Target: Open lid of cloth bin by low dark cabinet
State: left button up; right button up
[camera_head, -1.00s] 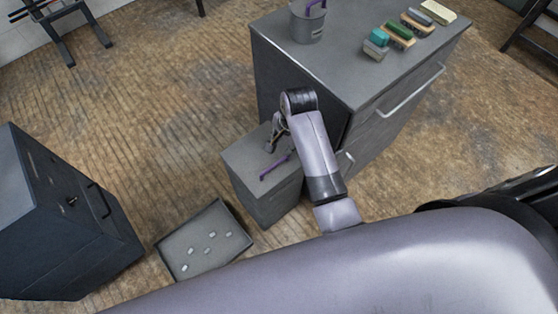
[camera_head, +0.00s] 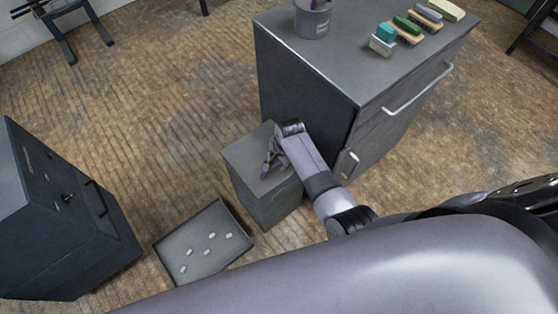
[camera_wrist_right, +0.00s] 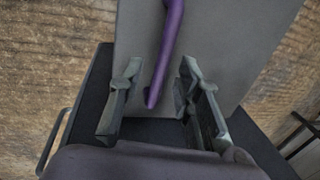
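The cloth bin (camera_head: 270,203) is a grey box standing against the left side of the dark grey cabinet (camera_head: 300,92). Its flat lid (camera_head: 242,156) is closed. My right gripper (camera_head: 268,164) is low over the lid and mostly hides the purple handle in the head view. In the right wrist view, the purple handle (camera_wrist_right: 171,45) runs along the lid, and its near end lies between the two spread fingers of my right gripper (camera_wrist_right: 158,100). Gaps show on both sides of the handle. My left gripper is not in view.
A grey bucket (camera_head: 313,20) and several brushes (camera_head: 408,26) are on the cabinet top. A shallow tray (camera_head: 172,247) with small pale pieces lies on the floor left of the bin. Another dark cabinet (camera_head: 60,215) stands at far left.

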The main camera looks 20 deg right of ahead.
grip_shut()
dwell(0.4)
dwell(0.5)
